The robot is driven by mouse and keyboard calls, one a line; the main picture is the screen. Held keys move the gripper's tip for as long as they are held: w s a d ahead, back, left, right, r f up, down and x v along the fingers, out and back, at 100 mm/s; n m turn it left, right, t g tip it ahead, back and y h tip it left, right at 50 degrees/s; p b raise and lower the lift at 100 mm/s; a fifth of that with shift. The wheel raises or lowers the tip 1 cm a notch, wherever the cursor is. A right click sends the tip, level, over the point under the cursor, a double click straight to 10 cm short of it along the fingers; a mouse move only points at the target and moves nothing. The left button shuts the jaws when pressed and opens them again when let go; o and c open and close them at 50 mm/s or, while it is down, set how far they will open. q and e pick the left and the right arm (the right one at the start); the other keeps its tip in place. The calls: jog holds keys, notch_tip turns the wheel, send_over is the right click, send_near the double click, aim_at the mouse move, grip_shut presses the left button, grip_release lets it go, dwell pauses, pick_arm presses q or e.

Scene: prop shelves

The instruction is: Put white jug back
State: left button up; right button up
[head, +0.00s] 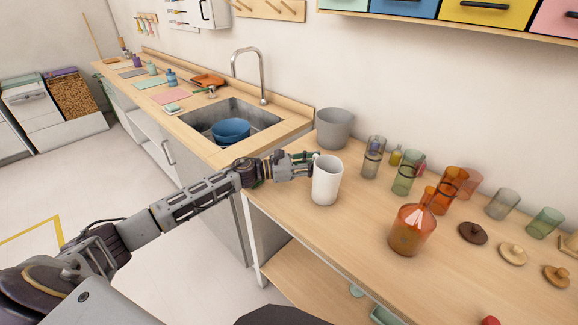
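The white jug (326,182) is upright at the left end of the wooden table (352,222). It appears to stand on the tabletop. My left gripper (312,166) reaches in from the left, level with the jug's upper part, its fingertips at the jug's left side. The fingers are small and partly hidden by the jug, so I cannot tell whether they are closed on it. No handle of the jug is visible. My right gripper is out of view.
A grey bucket (335,129) stands behind the jug. Several glass vessels, including an orange flask (410,232), stand to its right, with wooden lids (512,253) beyond. A sink (228,124) holding a blue bowl (231,131) is left. The tabletop in front of the jug is clear.

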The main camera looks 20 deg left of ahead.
pick_arm(q)
jog(key=shift+s+a, duration=0.25)
jog(key=shift+a, duration=0.1)
jog(key=shift+b+v, duration=0.3)
jog(key=shift+v, duration=4.5)
jog(key=shift+s+a+b, duration=0.3)
jog(key=shift+s+a, duration=0.15)
jog(key=shift+a, duration=0.05)
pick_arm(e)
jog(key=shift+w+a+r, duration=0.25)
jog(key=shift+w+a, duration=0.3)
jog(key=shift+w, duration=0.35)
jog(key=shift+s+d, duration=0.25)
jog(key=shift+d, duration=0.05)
